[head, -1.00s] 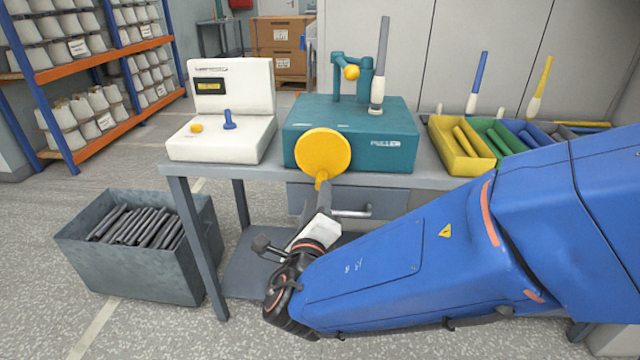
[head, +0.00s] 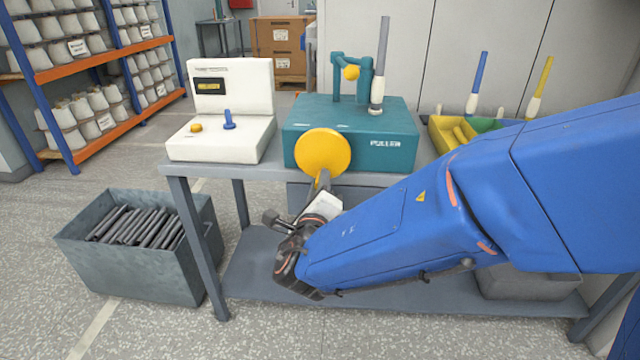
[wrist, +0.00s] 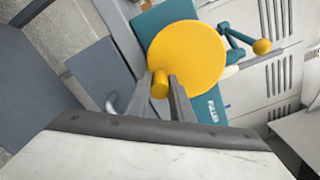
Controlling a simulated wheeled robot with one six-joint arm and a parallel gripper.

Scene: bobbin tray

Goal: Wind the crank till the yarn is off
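A teal machine box (head: 400,135) stands on the grey table. On its front is a yellow crank disc (head: 322,151), whose short yellow handle (wrist: 160,84) shows in the wrist view. My gripper (head: 321,182) is at the disc's lower edge, and in the wrist view its fingers lie on both sides of the handle, closed on it. A grey bobbin (head: 383,50) stands upright on the box, with a white band (head: 378,92) low on it; I cannot tell whether this is yarn. Beside it is a teal bracket (head: 337,75) with a yellow ball (head: 352,73).
A white console (head: 222,140) stands left of the box. At right are a yellow bin (head: 446,138), a blue bobbin (head: 480,75) and a yellow bobbin (head: 542,78). A grey crate (head: 140,265) of dark rods is on the floor. My arm hides the table's right part.

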